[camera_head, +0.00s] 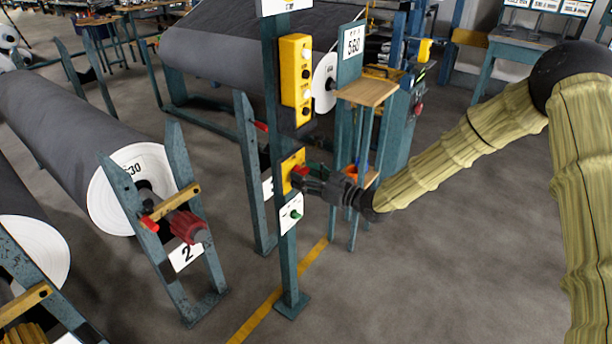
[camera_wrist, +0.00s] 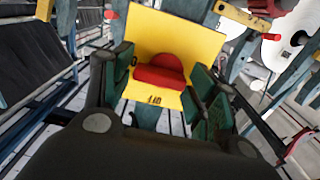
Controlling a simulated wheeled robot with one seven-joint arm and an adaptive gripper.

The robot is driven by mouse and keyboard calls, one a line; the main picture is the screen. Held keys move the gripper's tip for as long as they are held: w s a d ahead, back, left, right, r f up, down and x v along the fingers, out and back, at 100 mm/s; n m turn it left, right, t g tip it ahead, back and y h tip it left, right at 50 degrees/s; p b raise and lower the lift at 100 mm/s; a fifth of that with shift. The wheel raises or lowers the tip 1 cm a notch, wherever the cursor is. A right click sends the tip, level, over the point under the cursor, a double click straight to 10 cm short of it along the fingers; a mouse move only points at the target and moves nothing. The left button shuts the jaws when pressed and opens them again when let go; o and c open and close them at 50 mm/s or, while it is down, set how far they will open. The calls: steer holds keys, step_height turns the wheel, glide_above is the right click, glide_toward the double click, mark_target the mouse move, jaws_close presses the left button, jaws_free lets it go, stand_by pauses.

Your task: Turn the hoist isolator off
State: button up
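The hoist isolator is a yellow plate (camera_wrist: 178,38) with a red rotary knob (camera_wrist: 160,73), facing me in the wrist view. In the wrist view my gripper (camera_wrist: 163,82) is open, with a green-padded finger on each side of the knob.
The post (camera_head: 287,255) also carries a yellow push-button box (camera_head: 296,70) above and a white plate with a green button (camera_head: 291,213) below. A small wooden-topped stand (camera_head: 367,92) is close behind my gripper. Grey rolls (camera_head: 75,130) fill the left. Floor at right is clear.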

steer(key=c, duration=0.5)
steer(key=shift+n, duration=0.3)
steer(key=n+b, duration=0.2)
steer(key=n, duration=0.1)
steer(key=shift+f+b, duration=0.1)
steer(key=shift+b, duration=0.3)
steer(key=n+b, duration=0.3)
steer(key=n, duration=0.2)
steer(key=n+b, duration=0.4)
steer(key=n, duration=0.1)
steer(key=shift+s+a, duration=0.1)
steer(key=shift+s, duration=0.05)
steer(key=shift+r+n+b, duration=0.15)
steer(key=shift+n+b, duration=0.8)
steer(key=shift+n, duration=0.1)
steer(key=shift+r+n+b, duration=0.15)
steer(key=shift+n+b, duration=0.75)
steer(key=shift+n, duration=0.15)
steer(key=shift+s+r, duration=0.1)
